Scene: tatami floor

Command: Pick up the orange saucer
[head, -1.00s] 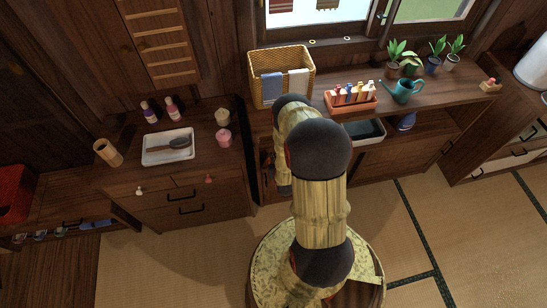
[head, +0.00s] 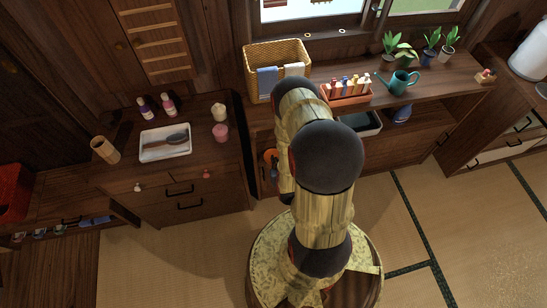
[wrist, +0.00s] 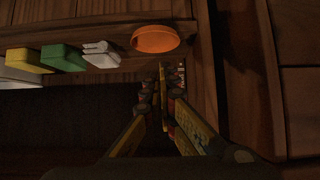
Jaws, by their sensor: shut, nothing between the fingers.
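The orange saucer (wrist: 155,39) shows in the wrist view as a shallow round dish, seen tilted. It is at the top middle, on or against a wooden shelf edge. My gripper (wrist: 165,77) is shut and empty just below it, its fingertips a little to the right of the dish's lower rim. I see no contact between them.
In the wrist view a white item (wrist: 100,54), a green block (wrist: 63,57) and a yellow block (wrist: 29,60) line the shelf left of the saucer. A wooden panel (wrist: 205,60) stands close on the right. On the counter above are a basket (head: 248,75) and a teal watering can (head: 398,84).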

